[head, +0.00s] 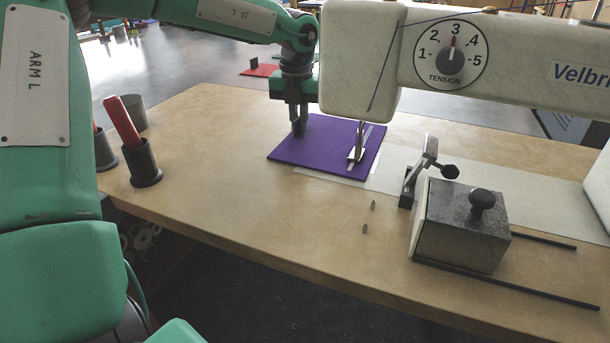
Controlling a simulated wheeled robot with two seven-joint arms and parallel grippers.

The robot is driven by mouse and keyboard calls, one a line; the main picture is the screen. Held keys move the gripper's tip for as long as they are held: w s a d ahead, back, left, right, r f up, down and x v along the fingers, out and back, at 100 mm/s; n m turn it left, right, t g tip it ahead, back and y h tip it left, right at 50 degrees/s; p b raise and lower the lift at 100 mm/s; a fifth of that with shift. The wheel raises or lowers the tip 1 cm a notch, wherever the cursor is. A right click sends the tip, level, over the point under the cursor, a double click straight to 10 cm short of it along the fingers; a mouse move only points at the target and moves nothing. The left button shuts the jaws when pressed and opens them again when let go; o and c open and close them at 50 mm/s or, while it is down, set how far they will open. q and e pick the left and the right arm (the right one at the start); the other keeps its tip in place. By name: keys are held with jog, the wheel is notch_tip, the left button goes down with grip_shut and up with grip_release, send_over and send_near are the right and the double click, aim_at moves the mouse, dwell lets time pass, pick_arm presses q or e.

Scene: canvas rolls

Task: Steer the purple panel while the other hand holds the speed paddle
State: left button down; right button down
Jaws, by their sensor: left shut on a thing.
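The purple panel (325,146) lies flat on the wooden table, its right part under the presser foot (357,153) of a white sewing machine (360,60). My left gripper (298,128) points down at the panel's far left part and is shut; what it grips is hidden between the fingers, apparently something on the panel. A metal lever (423,160) with a black ball knob stands right of the presser foot and may be the speed paddle; nothing touches it. My right gripper is out of the picture.
A grey block with a black knob (460,228) sits by dark rails (555,290) at front right. Two small pegs (373,205) stand in front of the panel. Dark cups (142,166), one holding a red-handled tool (123,122), stand at left. The table's front middle is clear.

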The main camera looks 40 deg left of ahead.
aim_at(313, 121)
pick_arm(q)
jog(key=shift+w+a, duration=0.15)
jog(key=shift+w, duration=0.45)
jog(key=shift+w+a, duration=0.15)
jog(key=shift+w, duration=0.45)
jog(key=shift+w+a, duration=0.1)
jog(key=shift+w, duration=0.15)
jog(key=shift+w+a+n, duration=0.2)
jog(key=shift+w+n, duration=0.2)
jog(key=shift+w, duration=0.55)
jog(key=shift+w+a+n, duration=0.2)
jog(key=shift+w+n, duration=0.2)
jog(key=shift+w, duration=0.55)
jog(key=shift+s+d+n, duration=0.1)
jog(key=shift+d+n, duration=0.15)
jog(key=shift+n, duration=0.05)
dwell(0.3)
jog(key=c, duration=1.1)
grip_release()
jog(key=shift+d, duration=0.1)
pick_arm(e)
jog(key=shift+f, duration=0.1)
pick_arm(q)
jog(key=shift+o, duration=0.5)
jog(key=o, duration=0.6)
jog(key=shift+c, duration=0.2)
